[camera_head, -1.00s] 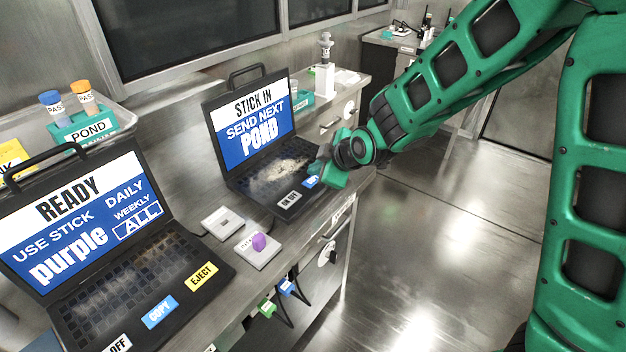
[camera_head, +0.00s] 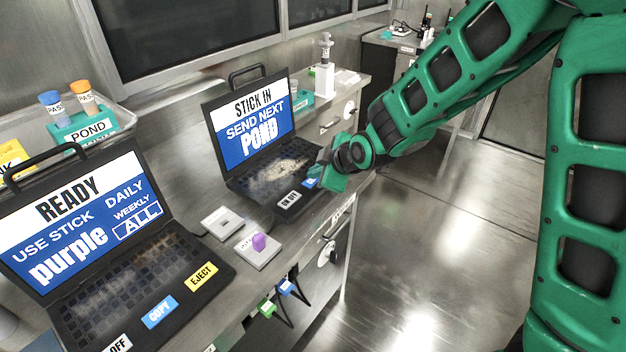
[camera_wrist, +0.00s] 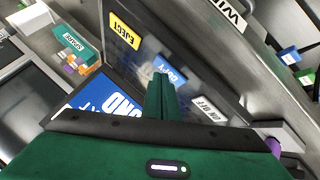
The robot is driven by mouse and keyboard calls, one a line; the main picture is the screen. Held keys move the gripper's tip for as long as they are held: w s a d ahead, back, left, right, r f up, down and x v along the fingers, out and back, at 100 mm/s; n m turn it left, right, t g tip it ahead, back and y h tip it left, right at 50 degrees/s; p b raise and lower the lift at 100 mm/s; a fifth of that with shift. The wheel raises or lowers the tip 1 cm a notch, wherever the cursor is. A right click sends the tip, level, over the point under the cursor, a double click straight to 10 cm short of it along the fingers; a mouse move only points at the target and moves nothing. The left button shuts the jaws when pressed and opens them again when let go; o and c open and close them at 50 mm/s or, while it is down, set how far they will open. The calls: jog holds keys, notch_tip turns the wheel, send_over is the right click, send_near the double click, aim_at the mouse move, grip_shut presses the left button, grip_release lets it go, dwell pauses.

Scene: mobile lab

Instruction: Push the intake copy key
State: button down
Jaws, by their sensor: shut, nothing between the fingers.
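The far laptop (camera_head: 262,150) stands open on the bench, its screen (camera_head: 262,113) reading "STICK IN SEND NEXT POND". Its blue copy key (camera_head: 311,183) shows beside my gripper (camera_head: 322,170) in the head view. In the wrist view, my gripper (camera_wrist: 161,80) is shut and empty, with its fingertips beside the blue copy key (camera_wrist: 171,67) and covering part of it. I cannot tell whether they touch. The yellow eject key (camera_wrist: 125,31) and white on/off key (camera_wrist: 209,108) lie on either side. Which laptop is the intake one is not legible.
A near laptop (camera_head: 100,255) reads "READY", with its own copy key (camera_head: 159,312) and eject key (camera_head: 201,276). A purple stick (camera_head: 259,241) stands on a small white block between the laptops. A teal rack (camera_head: 85,130) labelled POND sits at the back left.

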aim_at(316, 182)
jog(key=shift+f, duration=0.2)
jog(key=shift+r, duration=0.15)
dwell(0.4)
jog(key=shift+r, duration=0.7)
jog(key=shift+r, duration=2.5)
